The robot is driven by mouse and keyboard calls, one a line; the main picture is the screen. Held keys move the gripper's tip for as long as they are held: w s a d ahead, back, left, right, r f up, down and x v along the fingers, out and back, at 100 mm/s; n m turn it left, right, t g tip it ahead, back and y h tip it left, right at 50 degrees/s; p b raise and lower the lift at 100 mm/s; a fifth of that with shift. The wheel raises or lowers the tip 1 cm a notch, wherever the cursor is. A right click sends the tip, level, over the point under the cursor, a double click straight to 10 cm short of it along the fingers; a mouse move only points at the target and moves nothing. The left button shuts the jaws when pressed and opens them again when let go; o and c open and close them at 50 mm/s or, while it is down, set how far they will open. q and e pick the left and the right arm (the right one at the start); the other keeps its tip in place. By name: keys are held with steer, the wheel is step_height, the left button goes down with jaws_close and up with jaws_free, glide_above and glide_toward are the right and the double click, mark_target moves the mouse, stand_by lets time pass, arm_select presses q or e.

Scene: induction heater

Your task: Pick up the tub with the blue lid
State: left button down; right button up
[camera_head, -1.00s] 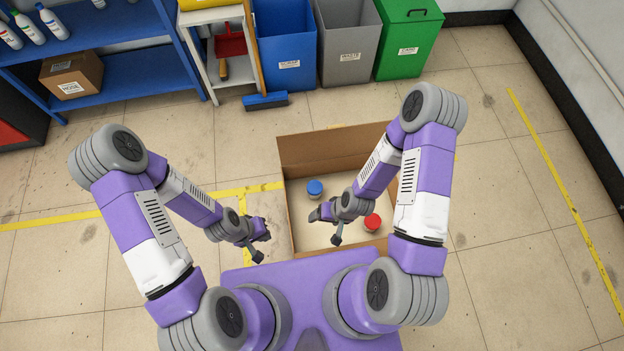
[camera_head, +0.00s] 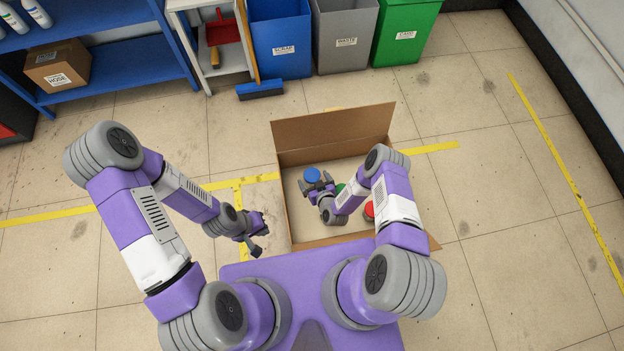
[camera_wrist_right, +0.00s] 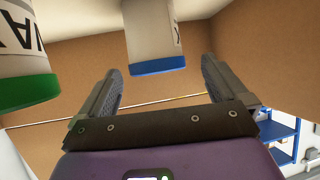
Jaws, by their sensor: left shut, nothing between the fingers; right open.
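The tub with the blue lid (camera_head: 312,174) stands in an open cardboard box (camera_head: 334,129). In the right wrist view the picture looks upside down, and this tub (camera_wrist_right: 152,30) is pale with a dark-lettered label, its blue lid lowest. My right gripper (camera_head: 318,187) is inside the box, open and empty. Its two fingers point at the blue-lidded tub, which shows in the gap just ahead of the fingertips (camera_wrist_right: 161,72). Contact cannot be told. My left gripper (camera_head: 259,235) is shut and empty, outside the box at its left.
A green-lidded tub (camera_head: 340,188) stands close beside my right gripper, partly hidden by it; it is large in the wrist view (camera_wrist_right: 24,88). A red-lidded tub (camera_head: 369,210) is partly behind my right arm. The box walls surround them. Bins and a blue shelf (camera_head: 120,70) stand far back.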

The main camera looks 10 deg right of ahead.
mark_target(312, 175)
steer(key=b+x, duration=0.2)
steer(key=x, duration=0.3)
steer(key=shift+w+d, duration=0.2)
steer(key=shift+r, duration=0.1)
steer(key=shift+c, duration=0.4)
steer(key=c, duration=1.2)
